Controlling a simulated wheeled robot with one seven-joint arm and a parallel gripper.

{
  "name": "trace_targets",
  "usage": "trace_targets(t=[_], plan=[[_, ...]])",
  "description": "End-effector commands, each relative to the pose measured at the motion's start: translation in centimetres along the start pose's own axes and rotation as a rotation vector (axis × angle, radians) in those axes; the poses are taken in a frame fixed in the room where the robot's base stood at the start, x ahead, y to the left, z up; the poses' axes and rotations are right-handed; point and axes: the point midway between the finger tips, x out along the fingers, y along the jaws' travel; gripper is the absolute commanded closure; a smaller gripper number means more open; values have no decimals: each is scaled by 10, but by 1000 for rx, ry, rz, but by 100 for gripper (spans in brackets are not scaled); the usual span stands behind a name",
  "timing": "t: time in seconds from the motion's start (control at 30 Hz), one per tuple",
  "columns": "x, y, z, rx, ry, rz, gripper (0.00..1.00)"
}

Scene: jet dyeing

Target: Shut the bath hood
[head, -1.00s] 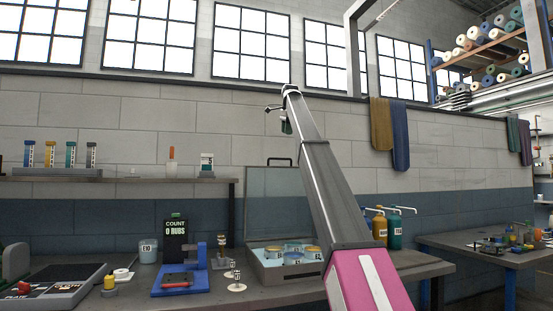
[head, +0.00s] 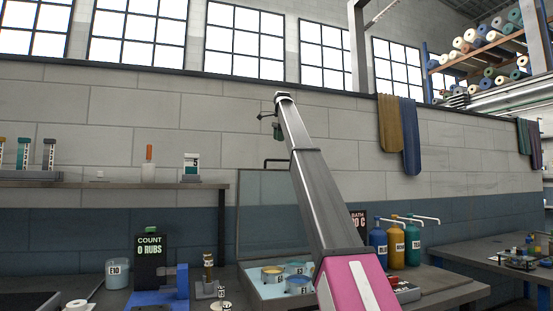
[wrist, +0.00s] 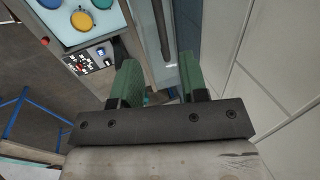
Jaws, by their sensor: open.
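The bath hood (head: 262,212) is a clear pale panel standing upright, open, at the back of the bath box (head: 250,292). Its dark handle (head: 277,161) is at the top edge. The box holds several labelled cups. My gripper (head: 276,124) is raised above the hood in the head view, small and partly hidden by my arm. In the wrist view my gripper (wrist: 159,64) shows two green fingers apart, with nothing clearly held. The hood panel (wrist: 148,45) and a dark bar lie beyond the fingers. My arm hides part of the hood's right side.
A black rub counter (head: 150,262), a blue stand (head: 178,285) and small stands are left of the bath. Blue, yellow and teal pump bottles (head: 396,243) stand at right. A shelf (head: 110,186) runs along the wall at left. The space above the bench is mostly clear.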

Motion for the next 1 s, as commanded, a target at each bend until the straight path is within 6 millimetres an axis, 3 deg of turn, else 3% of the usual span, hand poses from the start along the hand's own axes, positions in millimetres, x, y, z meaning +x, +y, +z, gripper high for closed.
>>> trace_targets(t=[0.6, 0.93, 0.97, 1.0], plan=[[93, 1, 0, 0, 0, 1, 60], [99, 0, 0, 0, 0, 1, 60], [99, 0, 0, 0, 0, 1, 63], [99, 0, 0, 0, 0, 1, 76]])
